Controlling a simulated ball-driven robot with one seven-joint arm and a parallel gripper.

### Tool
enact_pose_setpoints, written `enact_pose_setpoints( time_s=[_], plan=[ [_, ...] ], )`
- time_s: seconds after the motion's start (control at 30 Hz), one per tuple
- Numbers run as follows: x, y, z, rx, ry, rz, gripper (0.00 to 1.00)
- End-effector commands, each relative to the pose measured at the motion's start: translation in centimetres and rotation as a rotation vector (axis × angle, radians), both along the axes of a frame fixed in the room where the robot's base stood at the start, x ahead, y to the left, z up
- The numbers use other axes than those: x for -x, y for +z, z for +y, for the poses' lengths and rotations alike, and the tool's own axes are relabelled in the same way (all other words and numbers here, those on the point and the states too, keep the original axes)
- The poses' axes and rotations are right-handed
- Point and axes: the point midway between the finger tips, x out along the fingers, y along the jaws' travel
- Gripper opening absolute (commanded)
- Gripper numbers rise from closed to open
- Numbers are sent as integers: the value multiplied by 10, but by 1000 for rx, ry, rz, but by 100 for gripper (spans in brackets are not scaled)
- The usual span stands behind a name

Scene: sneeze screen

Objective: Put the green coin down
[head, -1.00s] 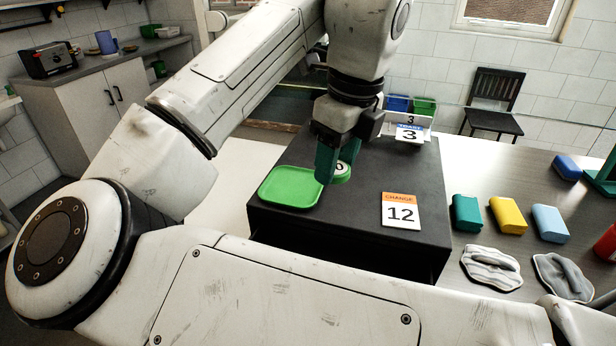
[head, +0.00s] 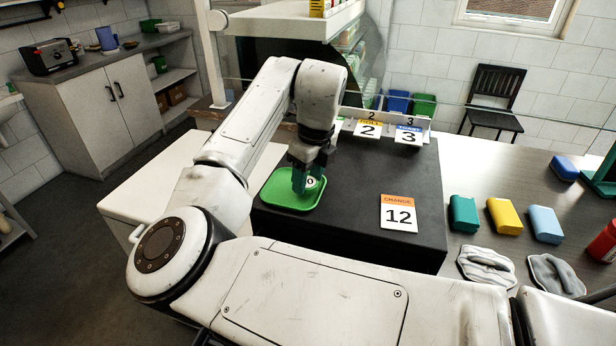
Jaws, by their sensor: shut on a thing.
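My gripper (head: 303,180) is over the green tray (head: 284,203), towards its right side, with its teal fingers pointing down. The fingers hide part of the coin. The tray lies on the left part of the black counter block (head: 350,215) and is otherwise empty where I can see it.
Cards marked 2 (head: 368,130) and 3 (head: 408,136) stand behind. Teal (head: 463,213), yellow (head: 504,215) and blue (head: 546,223) blocks and grey cloths (head: 486,267) lie at the right. A clear screen rises behind.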

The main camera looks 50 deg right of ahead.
Motion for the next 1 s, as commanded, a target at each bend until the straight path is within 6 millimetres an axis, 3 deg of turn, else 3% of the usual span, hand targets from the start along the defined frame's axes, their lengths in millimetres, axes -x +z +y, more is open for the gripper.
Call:
enact_pose_setpoints(
  time_s=[0.17, 0.5, 0.53, 0.6, 1.0],
  plan=[
    [0, -12, 0, 0, 1, -1, 21],
    [0, -15, 0, 1, 1, -1, 21],
    [0, -15, 0, 1, 1, -1, 52],
    [0, -15, 0, 1, 1, -1, 59],
    [0, -6, 0, 2, 1, -4, 61]
  ],
)
